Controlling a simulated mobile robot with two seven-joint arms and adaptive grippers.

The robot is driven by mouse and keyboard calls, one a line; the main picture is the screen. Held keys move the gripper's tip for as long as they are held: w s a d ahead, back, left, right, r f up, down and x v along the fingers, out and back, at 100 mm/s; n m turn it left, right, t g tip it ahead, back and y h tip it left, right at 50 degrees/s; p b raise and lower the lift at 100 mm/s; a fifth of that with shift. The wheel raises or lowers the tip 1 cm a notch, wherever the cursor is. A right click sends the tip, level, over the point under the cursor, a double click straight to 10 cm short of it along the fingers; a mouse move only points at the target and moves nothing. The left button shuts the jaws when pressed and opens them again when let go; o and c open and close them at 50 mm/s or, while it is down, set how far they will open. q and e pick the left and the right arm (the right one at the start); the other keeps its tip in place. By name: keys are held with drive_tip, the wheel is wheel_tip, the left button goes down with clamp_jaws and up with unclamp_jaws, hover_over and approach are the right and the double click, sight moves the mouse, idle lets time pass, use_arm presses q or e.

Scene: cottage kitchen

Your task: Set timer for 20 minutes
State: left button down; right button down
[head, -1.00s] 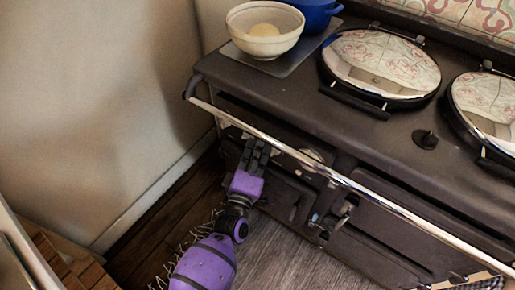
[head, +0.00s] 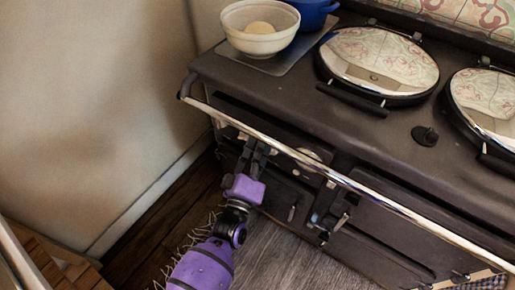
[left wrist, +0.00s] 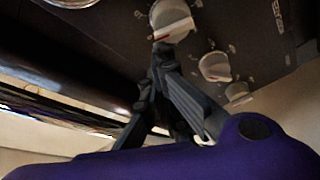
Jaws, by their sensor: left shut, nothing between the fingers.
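A pale control knob (left wrist: 170,20) with a red mark sits on the dark stove front in the left wrist view. Two more pale knobs, a middle one (left wrist: 215,66) and a smaller one (left wrist: 238,92), sit to its lower right. I cannot tell which is the timer, and the markings are too small to read. My left gripper (left wrist: 160,52) is shut and empty, its tips close below the first knob; I cannot tell whether they touch it. In the head view my left gripper (head: 260,146) is at the stove front behind the rail, which partly hides it.
A metal rail (head: 340,178) runs along the stove's front edge, close to my left gripper. Two round chrome lids, one left (head: 378,57) and one right (head: 485,102), cover the hotplates. A cream bowl (head: 262,42) and a blue pot (head: 314,12) stand at the stove's left.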

use_arm(q)
drive_tip(key=shift+s+d+m, duration=0.1)
drive_tip(key=shift+d+m, duration=0.05)
drive_tip(key=shift+m, duration=0.35)
